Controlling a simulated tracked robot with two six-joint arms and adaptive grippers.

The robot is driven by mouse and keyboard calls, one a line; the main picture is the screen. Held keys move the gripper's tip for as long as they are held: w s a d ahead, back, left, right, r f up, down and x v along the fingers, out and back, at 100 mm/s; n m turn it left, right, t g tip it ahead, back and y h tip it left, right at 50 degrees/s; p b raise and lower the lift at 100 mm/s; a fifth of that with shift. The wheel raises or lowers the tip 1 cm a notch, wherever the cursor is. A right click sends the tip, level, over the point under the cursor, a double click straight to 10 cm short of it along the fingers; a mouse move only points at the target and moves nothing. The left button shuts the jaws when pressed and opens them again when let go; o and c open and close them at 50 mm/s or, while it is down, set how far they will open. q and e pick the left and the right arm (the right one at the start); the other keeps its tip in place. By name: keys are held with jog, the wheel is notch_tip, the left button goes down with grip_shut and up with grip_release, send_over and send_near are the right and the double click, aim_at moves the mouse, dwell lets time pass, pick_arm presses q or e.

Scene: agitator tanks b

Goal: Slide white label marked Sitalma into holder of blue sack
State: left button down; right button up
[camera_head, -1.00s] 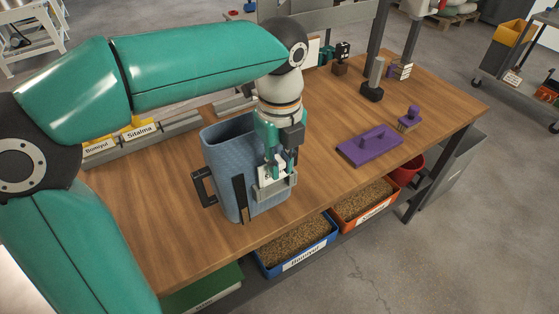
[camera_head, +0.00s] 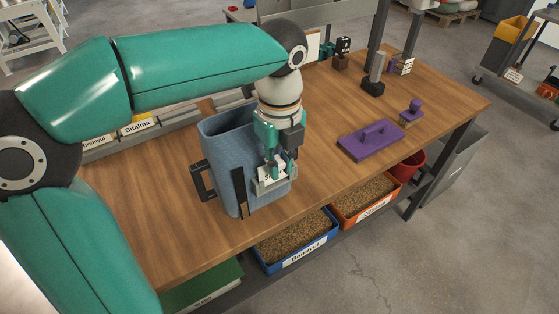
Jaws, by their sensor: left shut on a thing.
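The blue sack (camera_head: 228,152) stands open-topped on the wooden bench, with a black handle on its left side. A pale grey holder (camera_head: 275,188) is on its front face. My left gripper (camera_head: 280,167) points down in front of the sack and is shut on a white label (camera_head: 267,174). The label is at the holder's top; its lower edge is hidden, so I cannot tell how deep it sits. Its print is too small to read. My right gripper is not in view.
A grey rack at the back left carries yellow-edged cards, one reading Sitalma (camera_head: 139,126). A purple float (camera_head: 370,141), a small brush (camera_head: 411,113) and a dark stand (camera_head: 373,80) are on the right. Grain bins (camera_head: 297,240) sit below the front edge.

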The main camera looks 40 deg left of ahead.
pick_arm(q)
jog(key=shift+f, duration=0.25)
jog(key=c, duration=1)
grip_release()
jog(key=shift+c, duration=0.2)
